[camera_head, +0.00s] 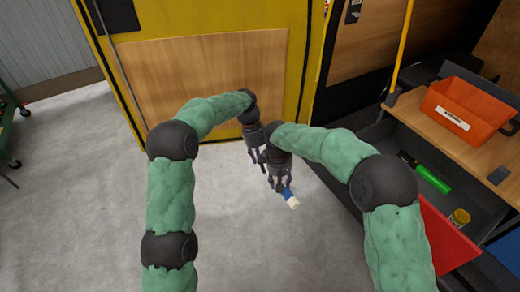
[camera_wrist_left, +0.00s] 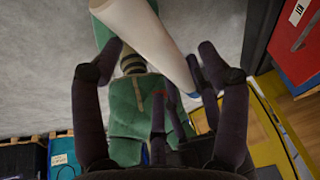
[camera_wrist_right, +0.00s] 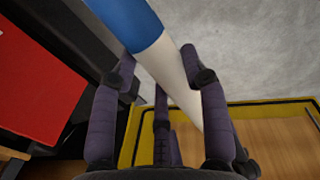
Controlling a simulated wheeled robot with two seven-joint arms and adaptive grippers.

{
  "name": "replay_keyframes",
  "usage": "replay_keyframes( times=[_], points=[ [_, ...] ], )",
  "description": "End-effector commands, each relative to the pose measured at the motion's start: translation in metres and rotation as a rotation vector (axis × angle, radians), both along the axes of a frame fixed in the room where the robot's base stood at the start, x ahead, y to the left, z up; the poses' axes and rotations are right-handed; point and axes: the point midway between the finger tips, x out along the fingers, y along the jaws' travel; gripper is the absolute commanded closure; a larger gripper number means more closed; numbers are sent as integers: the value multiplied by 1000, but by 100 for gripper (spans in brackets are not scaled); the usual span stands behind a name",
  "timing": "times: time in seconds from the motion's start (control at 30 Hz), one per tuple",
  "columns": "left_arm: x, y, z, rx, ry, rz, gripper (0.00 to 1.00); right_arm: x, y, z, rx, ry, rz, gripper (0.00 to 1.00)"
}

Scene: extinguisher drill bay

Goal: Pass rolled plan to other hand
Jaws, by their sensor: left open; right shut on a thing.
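The rolled plan (camera_head: 291,199) is a white roll with a blue band, and its lower end shows below my right gripper (camera_head: 278,184) in the head view. My right gripper is shut on it; in the right wrist view the white roll (camera_wrist_right: 174,84) runs between the fingers, with the blue band (camera_wrist_right: 128,22) beyond them. My left gripper (camera_head: 257,158) is open, just left of the right one. In the left wrist view the white roll (camera_wrist_left: 150,35) slants across the gap between the open fingers; I cannot tell whether they touch it. The grippers hide its upper part in the head view.
An orange bin (camera_head: 463,112) stands on the wooden bench at right. A green cylinder (camera_head: 433,179) and a small yellow can (camera_head: 460,217) lie in the dark shelf below, near a red panel (camera_head: 446,238). A yellow-framed wooden panel stands behind. Grey floor is clear below the grippers.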

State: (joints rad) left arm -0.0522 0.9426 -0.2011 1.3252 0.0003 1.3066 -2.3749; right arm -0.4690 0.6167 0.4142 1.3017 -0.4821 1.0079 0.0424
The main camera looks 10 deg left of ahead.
Motion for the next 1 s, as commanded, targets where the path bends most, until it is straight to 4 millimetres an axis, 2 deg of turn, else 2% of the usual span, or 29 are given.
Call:
replay_keyframes(
  times=[0.1,0.23,0.6,0.67,0.83,0.97,1.0],
  points=[
    [-4,-5,-13,0,1,0,25,0,0,0,0,0,0,88],
    [-6,-8,-22,0,0,0,25,0,0,0,0,0,0,88],
    [-7,-9,-26,-1,0,1,25,0,0,0,0,0,0,88],
    [-7,-9,-26,-1,0,1,40,0,0,0,0,0,0,88],
    [-7,-10,-26,-1,-1,0,87,0,1,0,1,-1,1,88],
    [-7,-11,-26,-2,-1,0,88,0,1,0,2,-1,3,88],
    [-7,-11,-25,-2,-1,0,88,0,2,0,2,-1,3,46]
  ],
)
